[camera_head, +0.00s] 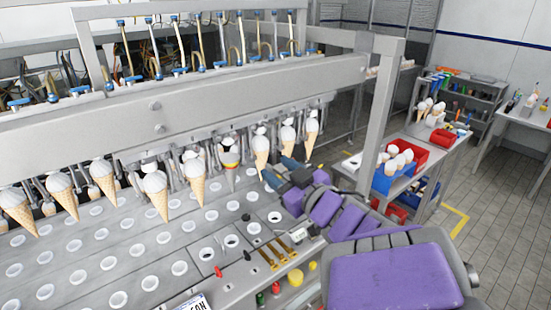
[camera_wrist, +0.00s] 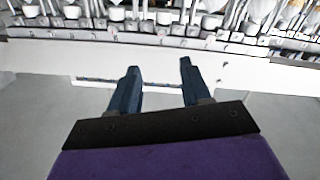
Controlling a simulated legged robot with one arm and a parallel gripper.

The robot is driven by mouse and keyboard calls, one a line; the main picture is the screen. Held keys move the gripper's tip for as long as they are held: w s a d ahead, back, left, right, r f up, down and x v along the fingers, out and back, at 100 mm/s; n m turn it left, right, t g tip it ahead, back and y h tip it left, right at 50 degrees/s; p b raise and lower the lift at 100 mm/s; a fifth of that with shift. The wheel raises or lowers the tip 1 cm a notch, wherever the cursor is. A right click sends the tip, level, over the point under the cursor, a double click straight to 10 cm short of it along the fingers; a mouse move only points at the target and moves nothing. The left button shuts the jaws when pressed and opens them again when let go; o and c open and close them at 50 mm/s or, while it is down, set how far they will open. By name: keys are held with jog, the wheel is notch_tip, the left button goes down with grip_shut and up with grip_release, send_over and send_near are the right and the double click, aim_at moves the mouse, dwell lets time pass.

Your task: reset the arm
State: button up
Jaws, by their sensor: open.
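My gripper (camera_head: 275,172) is at the end of my purple and grey arm, which reaches in from the lower right in the head view. It is close to the row of hanging ice cream cones (camera_head: 261,150), near the right end of the row. In the wrist view my gripper (camera_wrist: 157,70) shows two dark blue fingers standing apart with nothing between them. A pale machine beam (camera_wrist: 240,68) crosses beyond the fingertips. One holder in the row has a grey, pointed piece with a yellow band (camera_head: 231,160) in place of a tan cone.
A grey plate with rows of white-rimmed holes (camera_head: 150,283) lies under the cones. A grey post (camera_head: 383,105) stands right of my gripper. Blue (camera_head: 394,177) and red (camera_head: 407,155) bins with cones stand on a side table. Tiled floor (camera_head: 500,220) at right is clear.

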jog(key=s+d+f+m+g+h+b, duration=0.25)
jog(key=s+d+f+m+h, duration=0.2)
jog(key=d+f+h, duration=0.35)
jog(key=s+d+f+m+g+h+b, duration=0.2)
jog(key=s+d+f+m+g+h, duration=0.25)
jog(key=d, duration=0.55)
jog(key=s+a+f+g+y+b, duration=0.1)
jog(key=s+a+f+g, duration=0.1)
jog(key=s, duration=0.7)
jog(key=s+a+f+g+y, duration=0.1)
jog(key=s+a+f+g, duration=0.2)
jog(key=s+f, duration=0.3)
jog(key=s+a+f+g+y+b, duration=0.1)
jog(key=s+a+f+g, duration=0.2)
jog(key=s, duration=0.8)
jog(key=shift+s+a+f+m+g+b, duration=0.3)
jog(key=shift+f+g, duration=0.5)
jog(key=shift+g, duration=0.2)
jog(key=shift+c, duration=0.5)
